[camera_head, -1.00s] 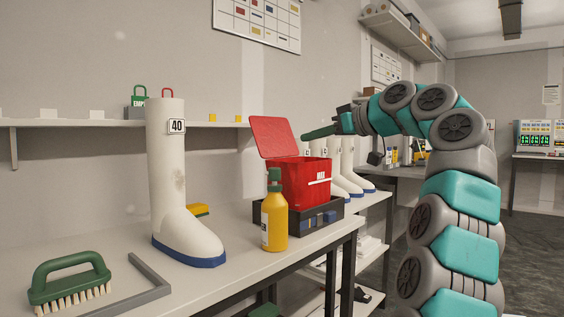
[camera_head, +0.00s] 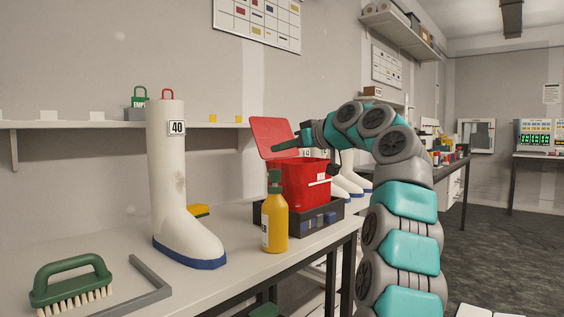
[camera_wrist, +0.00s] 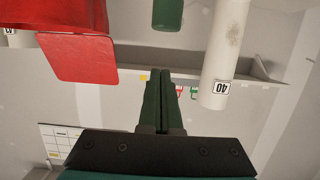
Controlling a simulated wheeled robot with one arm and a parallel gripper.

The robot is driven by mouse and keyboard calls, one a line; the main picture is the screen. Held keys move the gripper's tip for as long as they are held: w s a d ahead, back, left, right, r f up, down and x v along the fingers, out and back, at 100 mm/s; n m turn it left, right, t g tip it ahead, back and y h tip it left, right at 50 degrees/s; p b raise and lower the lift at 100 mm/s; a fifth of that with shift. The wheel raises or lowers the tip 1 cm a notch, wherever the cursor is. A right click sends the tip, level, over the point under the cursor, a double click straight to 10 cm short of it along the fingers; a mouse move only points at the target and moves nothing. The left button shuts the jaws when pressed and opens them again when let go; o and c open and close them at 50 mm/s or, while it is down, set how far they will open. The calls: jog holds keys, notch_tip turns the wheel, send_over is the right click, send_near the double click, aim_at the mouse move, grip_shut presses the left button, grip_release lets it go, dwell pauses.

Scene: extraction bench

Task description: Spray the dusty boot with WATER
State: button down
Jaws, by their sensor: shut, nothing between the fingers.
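The white boot (camera_head: 172,225) stands upright on the bench, with a blue sole, a "40" tag and a brownish smudge on its shaft. In the wrist view its shaft (camera_wrist: 223,50) is upside down at the right. A yellow bottle with a green top (camera_head: 275,222) stands to its right; its label is too small to read. In the wrist view a green part (camera_wrist: 168,14), seemingly the bottle's top, is at the upper edge. My gripper (camera_head: 276,147) is shut and empty, in the air above the bottle by the red lid. Its green fingers (camera_wrist: 161,72) are together.
A red box (camera_head: 305,185) with its lid (camera_head: 272,136) raised stands in a dark tray (camera_head: 294,228) behind the bottle. A green brush (camera_head: 68,284) and a grey angled rail (camera_head: 150,282) lie at the front left. More white boots (camera_head: 355,178) stand behind the box.

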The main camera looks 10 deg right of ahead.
aim_at(275, 176)
jog(key=shift+s+f, duration=0.15)
jog(key=shift+d+f+b, duration=0.1)
jog(key=shift+f+b, duration=0.75)
jog(key=shift+f, duration=0.95)
